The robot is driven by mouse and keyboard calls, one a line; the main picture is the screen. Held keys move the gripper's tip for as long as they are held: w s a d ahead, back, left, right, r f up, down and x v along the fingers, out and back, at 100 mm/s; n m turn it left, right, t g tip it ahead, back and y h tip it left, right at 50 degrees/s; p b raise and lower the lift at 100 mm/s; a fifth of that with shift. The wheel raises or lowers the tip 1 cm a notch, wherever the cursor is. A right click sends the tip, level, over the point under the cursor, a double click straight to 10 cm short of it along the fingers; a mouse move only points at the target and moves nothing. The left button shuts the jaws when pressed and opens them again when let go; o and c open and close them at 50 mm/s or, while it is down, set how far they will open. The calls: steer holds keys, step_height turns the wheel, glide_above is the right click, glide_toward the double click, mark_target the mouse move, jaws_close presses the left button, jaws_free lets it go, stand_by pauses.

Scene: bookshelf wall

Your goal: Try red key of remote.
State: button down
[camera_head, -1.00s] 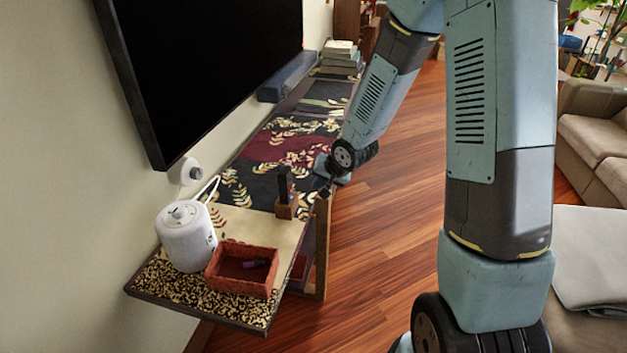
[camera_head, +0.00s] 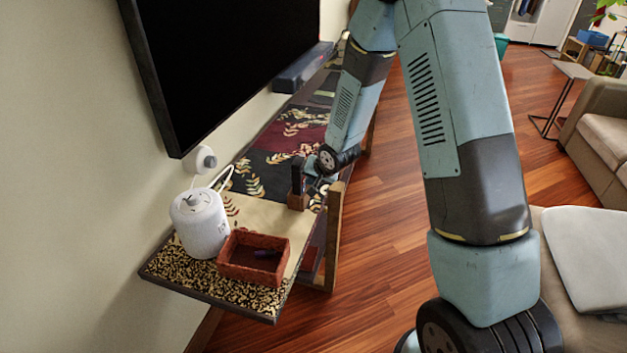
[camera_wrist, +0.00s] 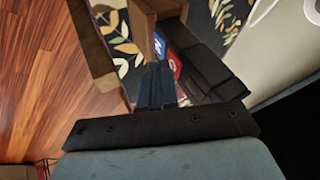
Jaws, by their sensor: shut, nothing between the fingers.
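The dark remote (camera_head: 297,174) stands upright in a small brown wooden holder (camera_head: 298,202) on the console table. In the wrist view the remote (camera_wrist: 212,68) shows at close range, with a red key (camera_wrist: 174,63) and a blue patch (camera_wrist: 158,43) beside it on its face. The holder (camera_wrist: 148,25) is at the top of that view. My gripper (camera_wrist: 156,72) is shut and empty, its fingertips just beside the red key in the picture. I cannot tell whether they touch it. In the head view my gripper (camera_head: 311,183) is at the remote's right side, partly hidden by my wrist.
The console table (camera_head: 205,278) runs along the wall under a large black screen (camera_head: 235,60). A white cylindrical appliance (camera_head: 200,225) and a reddish-brown tray (camera_head: 240,272) holding a small dark item stand at its near end. Open wooden floor (camera_head: 400,200) lies to the right.

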steer(key=shift+a, duration=0.1)
stand_by(0.3)
steer(key=shift+w+a, duration=0.3)
steer(key=shift+a, duration=0.5)
steer(key=shift+r, duration=0.1)
steer(key=s+d+r, duration=0.6)
steer(key=d+r, duration=0.1)
steer(key=shift+s+d+r, duration=0.2)
steer(key=shift+s+r, duration=0.05)
steer(key=shift+r, duration=0.1)
